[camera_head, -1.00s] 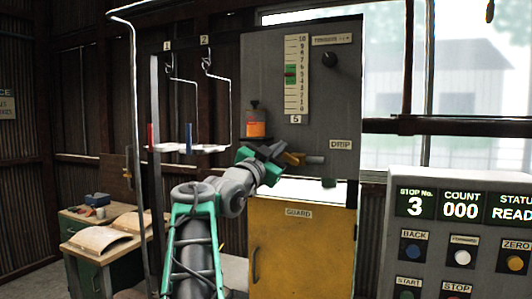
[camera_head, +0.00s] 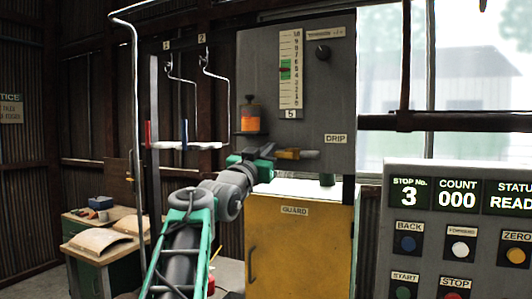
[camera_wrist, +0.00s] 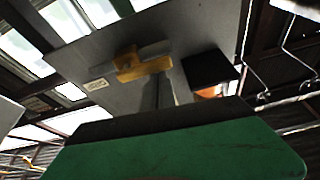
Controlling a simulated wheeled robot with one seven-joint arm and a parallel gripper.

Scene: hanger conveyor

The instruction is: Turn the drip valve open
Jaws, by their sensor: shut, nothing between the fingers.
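The drip valve (camera_head: 297,154) is a horizontal grey pipe with a yellow-brown handle, on the grey panel (camera_head: 340,100) left of and below the DRIP label (camera_head: 336,139). My gripper (camera_head: 262,157) has green and dark fingers and is shut and empty. In the head view it is just left of the handle. In the wrist view a gap shows between the handle and the large green finger. Whether any part touches is hard to tell.
An orange bottle (camera_head: 250,116) stands on a small shelf left of the valve. The yellow guard door (camera_head: 300,250) is below. Hooks and a rail with white pieces (camera_head: 190,145) are at left. The button console (camera_head: 450,235) is at right.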

